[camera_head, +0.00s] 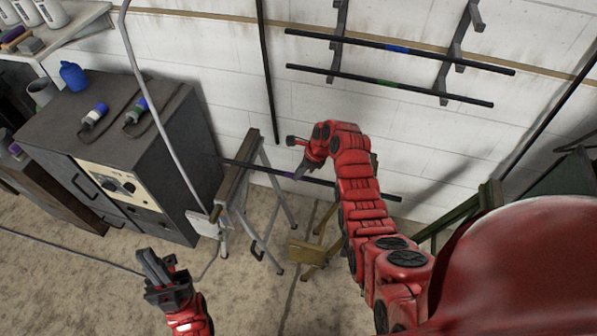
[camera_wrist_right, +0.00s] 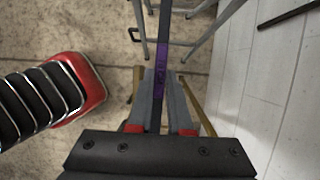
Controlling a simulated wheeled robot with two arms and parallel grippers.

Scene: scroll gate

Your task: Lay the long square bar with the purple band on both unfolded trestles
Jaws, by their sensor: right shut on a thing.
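The long dark square bar (camera_head: 262,168) runs roughly level beside the wall, with its left part over the top of the grey trestle (camera_head: 236,186). My right gripper (camera_head: 303,170) is shut on the bar near the band. The yellowish trestle (camera_head: 308,250) stands below and is partly hidden by my right arm. I cannot tell whether the bar touches either trestle. My left gripper (camera_head: 154,268) is low at the left, away from the bar; its finger gap is unclear.
A dark cabinet (camera_head: 120,150) stands left of the grey trestle. A wall rack holds a bar with a blue band (camera_head: 440,58) and one with a green band (camera_head: 430,91). A green frame (camera_head: 455,212) is at the right. The concrete floor in front is mostly clear.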

